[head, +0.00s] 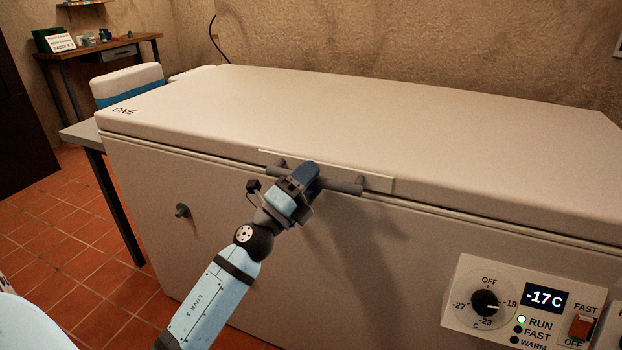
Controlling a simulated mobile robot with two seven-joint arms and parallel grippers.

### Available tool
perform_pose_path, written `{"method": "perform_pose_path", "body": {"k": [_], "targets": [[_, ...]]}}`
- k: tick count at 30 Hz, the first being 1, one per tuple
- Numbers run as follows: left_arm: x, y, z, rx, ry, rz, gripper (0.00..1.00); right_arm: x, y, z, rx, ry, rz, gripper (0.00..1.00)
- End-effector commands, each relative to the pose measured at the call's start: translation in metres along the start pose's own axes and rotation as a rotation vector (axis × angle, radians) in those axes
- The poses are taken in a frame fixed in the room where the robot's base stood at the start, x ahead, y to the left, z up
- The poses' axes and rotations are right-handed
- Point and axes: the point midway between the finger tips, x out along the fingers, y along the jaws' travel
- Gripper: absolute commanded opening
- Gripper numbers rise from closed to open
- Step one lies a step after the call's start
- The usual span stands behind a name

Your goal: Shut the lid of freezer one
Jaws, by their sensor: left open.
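Freezer one is a large white chest freezer (210,220) that fills most of the head view. Its lid (380,120), marked ONE at the left, lies down along the body, with a thin dark seam under its front edge. A grey bar handle (343,187) sits at the middle of the lid's front edge. My left gripper (308,172) is open at the left part of the handle and hides some of it. Whether its fingers touch the bar I cannot tell. My right gripper is not in view.
A control panel (535,310) at the lower right reads -17C with a lit RUN lamp. A white and blue cool box (128,85) stands on a grey table (82,133) at the left. A wooden desk (100,48) stands behind. Tiled floor (50,235) is clear at the left.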

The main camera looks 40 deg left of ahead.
Motion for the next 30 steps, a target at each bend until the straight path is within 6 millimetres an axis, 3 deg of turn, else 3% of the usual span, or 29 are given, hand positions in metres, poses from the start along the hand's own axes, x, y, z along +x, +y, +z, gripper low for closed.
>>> {"method": "perform_pose_path", "body": {"k": [5, 8, 21, 30], "targets": [[0.0, 0.0, 0.0, 0.001, 0.0, 0.0, 0.48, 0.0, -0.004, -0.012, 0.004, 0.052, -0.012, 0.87], [0.0, 0.0, 0.0, 0.001, 0.0, 0.0, 0.48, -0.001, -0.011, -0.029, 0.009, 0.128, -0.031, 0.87], [-0.106, 0.001, -0.001, -0.004, -0.003, 0.003, 0.48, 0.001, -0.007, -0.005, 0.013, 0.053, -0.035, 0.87], [-0.136, 0.0, 0.0, -0.001, -0.001, 0.0, 0.48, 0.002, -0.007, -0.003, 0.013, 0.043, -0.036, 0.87]]}}
